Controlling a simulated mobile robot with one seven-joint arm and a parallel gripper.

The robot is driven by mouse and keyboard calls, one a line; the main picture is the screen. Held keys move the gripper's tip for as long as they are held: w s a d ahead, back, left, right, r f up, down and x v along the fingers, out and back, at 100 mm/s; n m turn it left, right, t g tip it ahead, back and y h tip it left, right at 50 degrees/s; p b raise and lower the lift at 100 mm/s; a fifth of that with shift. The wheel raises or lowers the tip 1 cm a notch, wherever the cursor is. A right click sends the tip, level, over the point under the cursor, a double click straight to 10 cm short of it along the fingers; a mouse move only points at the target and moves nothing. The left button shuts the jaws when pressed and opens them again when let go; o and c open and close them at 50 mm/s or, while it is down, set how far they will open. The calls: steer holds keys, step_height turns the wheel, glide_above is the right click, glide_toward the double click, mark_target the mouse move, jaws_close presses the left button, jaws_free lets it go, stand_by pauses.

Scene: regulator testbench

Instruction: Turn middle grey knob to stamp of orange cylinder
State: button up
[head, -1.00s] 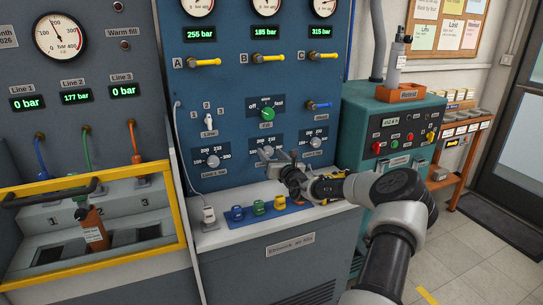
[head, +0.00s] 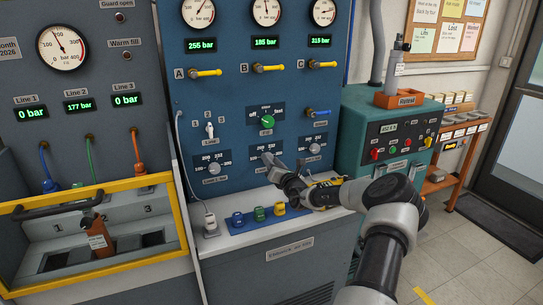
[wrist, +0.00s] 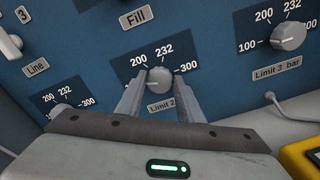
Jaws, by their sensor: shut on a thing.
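The middle grey knob (wrist: 160,80), labelled Limit 2, sits on the blue panel between my two fingers in the wrist view. Its scale reads 200, 232 and 300; a pale mark on the knob seems to face left. My gripper (wrist: 158,88) is shut on this knob. In the head view my gripper (head: 271,162) covers most of the knob. The orange cylinder (head: 97,238) stands tilted in the yellow-framed bay at left, with a white label on its side. The stamp is too small to read.
Limit 1 knob (head: 213,169) and Limit 3 knob (head: 314,148) flank the middle one. The green Fill knob (head: 267,121) is above. A blue strip (head: 246,221) with coloured pieces lies on the ledge below. A grey cylinder (head: 396,68) stands in the orange Retest tray (head: 400,100).

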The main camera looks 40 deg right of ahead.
steer(key=shift+d+m+p, duration=0.1)
steer(key=shift+m+p, duration=2.1)
steer(key=shift+m, duration=1.8)
steer(key=shift+f, duration=0.1)
steer(key=o, duration=1.1)
steer(key=shift+s, duration=0.15)
steer(key=p+v, duration=0.1)
steer(key=v, duration=1.6)
steer(key=shift+s+p, duration=0.1)
steer(key=shift+p, duration=0.25)
